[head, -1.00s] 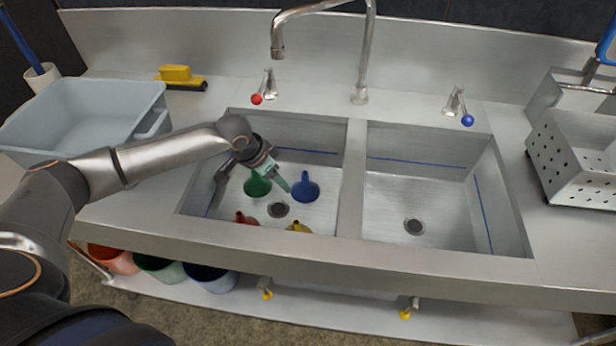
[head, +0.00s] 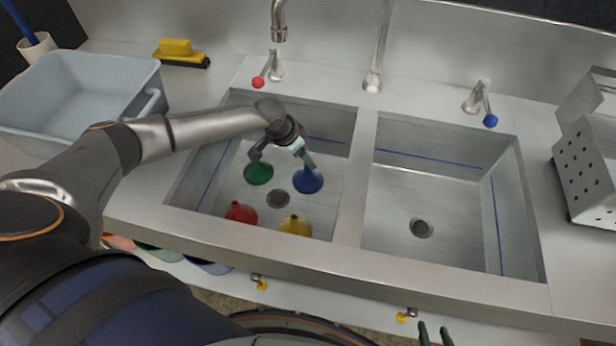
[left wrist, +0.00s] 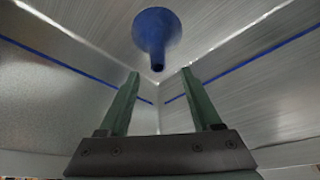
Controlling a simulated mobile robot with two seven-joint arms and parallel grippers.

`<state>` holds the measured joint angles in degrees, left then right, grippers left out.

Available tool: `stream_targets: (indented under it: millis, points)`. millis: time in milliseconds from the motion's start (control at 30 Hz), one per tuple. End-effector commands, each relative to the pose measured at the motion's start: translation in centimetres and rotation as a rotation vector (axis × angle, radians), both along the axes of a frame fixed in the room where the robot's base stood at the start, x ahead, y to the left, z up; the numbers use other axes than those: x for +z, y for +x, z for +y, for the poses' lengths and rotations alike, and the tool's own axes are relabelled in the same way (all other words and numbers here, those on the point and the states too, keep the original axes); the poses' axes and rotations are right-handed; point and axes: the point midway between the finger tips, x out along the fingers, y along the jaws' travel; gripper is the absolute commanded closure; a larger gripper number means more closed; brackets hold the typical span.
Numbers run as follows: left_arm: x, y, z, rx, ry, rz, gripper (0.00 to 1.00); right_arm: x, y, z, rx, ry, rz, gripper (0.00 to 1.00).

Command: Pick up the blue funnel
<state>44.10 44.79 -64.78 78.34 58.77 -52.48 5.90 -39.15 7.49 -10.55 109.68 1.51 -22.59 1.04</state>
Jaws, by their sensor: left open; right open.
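The blue funnel (head: 308,182) sits in the left sink basin, at its right rear, spout up. In the left wrist view the blue funnel (left wrist: 155,30) is beyond my open left fingertips (left wrist: 161,73), with its spout towards them and nothing between the fingers. In the head view my left gripper (head: 308,161) is above the funnel and partly covers its spout. Whether they touch cannot be told there. My right gripper (head: 435,333) shows only its green fingertips at the bottom edge, open and empty, in front of the counter.
Green (head: 258,173), red (head: 241,213) and yellow (head: 295,226) funnels share the left basin (head: 215,175). The right basin (head: 440,190) is empty. A grey tub (head: 75,90) stands left, a perforated metal rack (head: 585,175) right. The faucet (head: 376,60) rises behind.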

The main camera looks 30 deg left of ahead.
Motion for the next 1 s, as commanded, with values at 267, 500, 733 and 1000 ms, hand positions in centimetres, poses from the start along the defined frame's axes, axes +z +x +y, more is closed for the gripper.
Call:
stream_targets:
  millis: [267,500,733,1000]
  points:
    - [-3.5,0.4,-0.5,-0.001,0.001,0.001,0.35,-0.2,0.1,0.0,0.001,-0.001,-0.001,0.53]
    - [-5.1,1.1,-0.8,0.0,0.0,-0.001,0.35,-0.6,0.2,0.0,0.001,-0.001,-0.003,0.53]
    - [-5.1,1.1,-0.8,-0.001,0.0,0.0,0.35,-0.5,0.2,0.0,0.001,-0.001,-0.004,0.53]
    - [-5.1,1.1,-0.8,-0.001,0.0,0.0,0.65,-0.5,0.2,0.0,0.001,-0.001,-0.004,0.53]
